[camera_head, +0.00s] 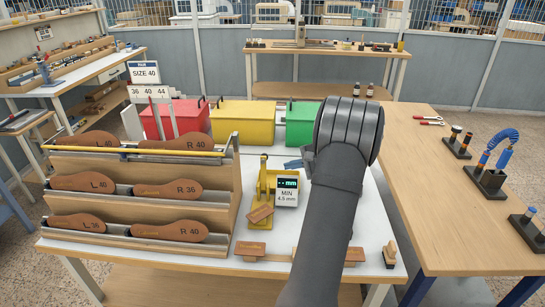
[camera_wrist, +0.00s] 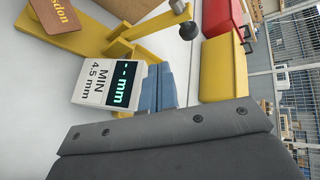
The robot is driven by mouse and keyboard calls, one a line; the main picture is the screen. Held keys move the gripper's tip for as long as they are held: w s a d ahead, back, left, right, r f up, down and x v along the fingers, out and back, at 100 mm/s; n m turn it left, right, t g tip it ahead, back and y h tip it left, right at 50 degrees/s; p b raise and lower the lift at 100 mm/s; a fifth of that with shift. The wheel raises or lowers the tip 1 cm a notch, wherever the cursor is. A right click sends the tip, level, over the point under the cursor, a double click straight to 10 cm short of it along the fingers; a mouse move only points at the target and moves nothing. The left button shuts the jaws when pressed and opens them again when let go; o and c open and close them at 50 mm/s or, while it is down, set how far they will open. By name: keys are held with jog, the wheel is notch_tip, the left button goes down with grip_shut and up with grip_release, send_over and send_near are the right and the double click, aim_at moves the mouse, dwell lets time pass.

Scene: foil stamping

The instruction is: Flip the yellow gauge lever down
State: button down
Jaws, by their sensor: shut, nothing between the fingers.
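The yellow thickness gauge (camera_head: 263,184) stands on the white table top, left of my arm. Its yellow lever (camera_wrist: 150,24) shows in the wrist view with a dark ball knob and a grey cylindrical tip at its end. The lever appears raised. The gauge's white display (camera_wrist: 110,84) reads "-- mm, MIN 4.5 mm". A brown leather piece (camera_head: 260,214) lies on the gauge's base. My gripper (camera_wrist: 165,130) is shut and empty, a grey bolted part across the lower wrist view. It is apart from the lever.
A wooden rack (camera_head: 140,205) of brown insoles stands left of the gauge. Red (camera_head: 178,118), yellow (camera_head: 243,122) and green (camera_head: 301,123) bins stand behind. Brown pieces (camera_head: 250,249) lie at the front edge. A stamp (camera_head: 389,253) stands at front right.

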aim_at(264, 172)
jog(key=w, duration=0.1)
jog(key=w+d+n+y, duration=0.1)
jog(key=w+t+y, duration=0.1)
jog(key=w, duration=0.1)
jog(key=shift+d+r+n, duration=0.2)
jog(key=shift+r+n, duration=0.05)
jog(key=shift+n, duration=0.05)
jog(key=shift+w+d+f+t+y, duration=0.3)
jog(key=shift+w+y, duration=0.15)
jog(key=shift+y, duration=0.1)
jog(key=shift+w+d+f+t+y, duration=0.15)
jog(key=shift+w+d+t+y, duration=0.1)
jog(key=shift+w+y, duration=0.25)
jog(key=r+x, duration=0.1)
jog(key=x, duration=0.9)
jog(key=shift+s+a+f, duration=0.1)
jog(key=shift+s+a, duration=0.05)
jog(key=shift+s, duration=1.9)
jog(key=shift+s+n, duration=0.15)
jog(key=shift+n, duration=0.15)
